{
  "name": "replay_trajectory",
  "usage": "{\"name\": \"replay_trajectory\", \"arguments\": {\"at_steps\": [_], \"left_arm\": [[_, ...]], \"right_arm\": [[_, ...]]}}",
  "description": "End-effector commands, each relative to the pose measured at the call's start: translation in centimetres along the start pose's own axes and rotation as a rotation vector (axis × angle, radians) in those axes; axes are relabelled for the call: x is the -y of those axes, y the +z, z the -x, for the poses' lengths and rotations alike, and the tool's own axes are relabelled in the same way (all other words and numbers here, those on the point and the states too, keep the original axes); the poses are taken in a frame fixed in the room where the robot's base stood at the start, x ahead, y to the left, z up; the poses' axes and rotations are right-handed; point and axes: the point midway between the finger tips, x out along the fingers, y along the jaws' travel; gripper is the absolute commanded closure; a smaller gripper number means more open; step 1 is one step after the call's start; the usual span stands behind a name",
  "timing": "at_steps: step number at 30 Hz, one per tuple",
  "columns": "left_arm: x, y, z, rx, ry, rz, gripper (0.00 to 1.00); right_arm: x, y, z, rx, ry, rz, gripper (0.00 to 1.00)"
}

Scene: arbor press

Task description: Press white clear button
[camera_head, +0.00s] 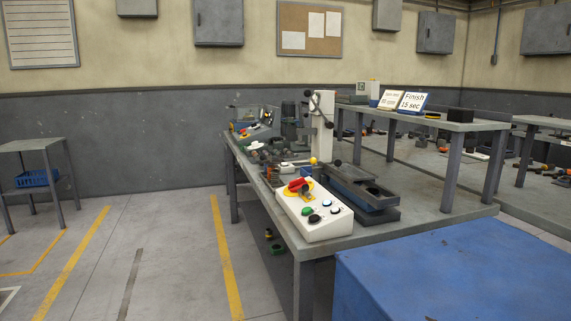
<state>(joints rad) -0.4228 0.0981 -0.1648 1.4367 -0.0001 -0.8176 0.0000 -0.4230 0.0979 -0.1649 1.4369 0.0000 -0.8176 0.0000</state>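A white control box (313,225) sits at the near corner of a grey workbench. Its sloped top carries a red switch (299,185) on a yellow plate, a green button (307,211), a dark bluish button (314,219), a black button (335,210) and a small white button (326,202). The white button is at the back right of the button group, and its lettering is too small to read. Neither of my grippers is in view.
The workbench (283,222) also holds a press (321,125), a dark tray (362,187) and several small parts. A blue box-like surface (450,275) fills the near right. A raised shelf table (425,120) with signs stands behind. Open floor lies left.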

Motion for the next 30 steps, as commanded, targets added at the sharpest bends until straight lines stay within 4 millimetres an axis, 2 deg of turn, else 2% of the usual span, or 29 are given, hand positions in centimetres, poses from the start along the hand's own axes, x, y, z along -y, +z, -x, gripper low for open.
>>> {"name": "replay_trajectory", "arguments": {"at_steps": [5,6,9,10,30], "left_arm": [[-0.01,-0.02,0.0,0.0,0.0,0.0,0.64],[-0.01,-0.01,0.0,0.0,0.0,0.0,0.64],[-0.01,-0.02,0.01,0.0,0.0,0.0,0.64],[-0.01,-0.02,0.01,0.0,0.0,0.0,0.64],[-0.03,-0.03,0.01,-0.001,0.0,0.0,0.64]], "right_arm": [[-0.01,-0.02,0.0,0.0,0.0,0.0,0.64],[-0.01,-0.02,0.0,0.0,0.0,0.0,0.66],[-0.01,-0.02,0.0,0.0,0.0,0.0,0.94],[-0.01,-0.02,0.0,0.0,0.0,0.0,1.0],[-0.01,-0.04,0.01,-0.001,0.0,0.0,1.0]]}}
